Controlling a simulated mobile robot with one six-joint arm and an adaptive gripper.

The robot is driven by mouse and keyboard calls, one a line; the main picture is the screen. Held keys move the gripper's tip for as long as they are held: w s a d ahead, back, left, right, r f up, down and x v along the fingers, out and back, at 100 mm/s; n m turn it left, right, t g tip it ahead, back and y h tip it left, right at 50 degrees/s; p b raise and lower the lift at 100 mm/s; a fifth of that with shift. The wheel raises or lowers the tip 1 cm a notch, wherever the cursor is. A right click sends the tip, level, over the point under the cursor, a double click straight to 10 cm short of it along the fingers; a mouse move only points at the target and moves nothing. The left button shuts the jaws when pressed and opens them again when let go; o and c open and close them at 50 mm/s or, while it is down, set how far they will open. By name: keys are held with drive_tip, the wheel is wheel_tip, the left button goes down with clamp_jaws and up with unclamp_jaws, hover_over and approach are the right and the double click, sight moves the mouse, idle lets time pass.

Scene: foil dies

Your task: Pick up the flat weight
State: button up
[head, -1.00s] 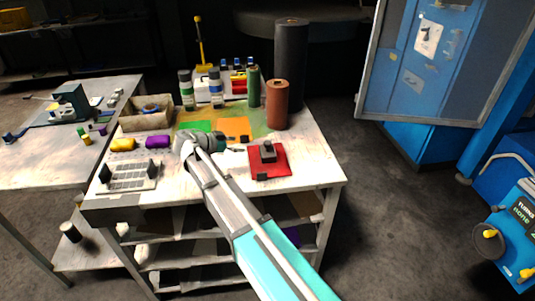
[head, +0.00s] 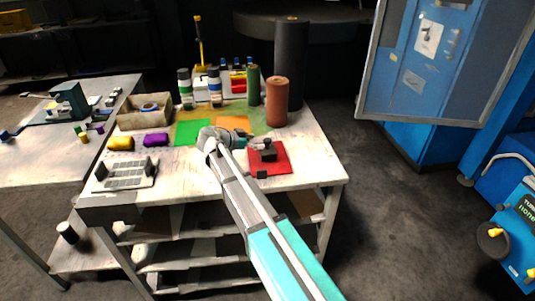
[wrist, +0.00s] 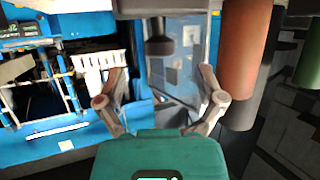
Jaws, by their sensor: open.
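A dark block with a raised knob (head: 263,152), which looks like the flat weight, sits on a red mat (head: 282,163) at the right of the white table. My gripper (head: 248,140) is just left of this block, low over the table. In the wrist view my gripper's two fingers (wrist: 160,92) are spread apart with nothing held between them. A dark, blurred knob-like shape (wrist: 160,46) shows beyond the fingertips; I cannot tell if it is the weight. Any contact with the block is hidden.
A brown roll (head: 277,102), a green roll (head: 254,86) and a tall black roll (head: 291,60) stand behind the mat. Green (head: 193,132) and orange (head: 233,122) sheets lie left. A grey rack (head: 125,174) is front left.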

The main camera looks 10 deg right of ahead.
sight(268, 139)
drive_tip(key=shift+w+d, duration=0.1)
drive_tip(key=shift+d, duration=0.05)
drive_tip(key=shift+b+x, duration=1)
drive_tip(key=shift+x, duration=1.6)
drive_tip(key=shift+c, duration=0.3)
clamp_jaws()
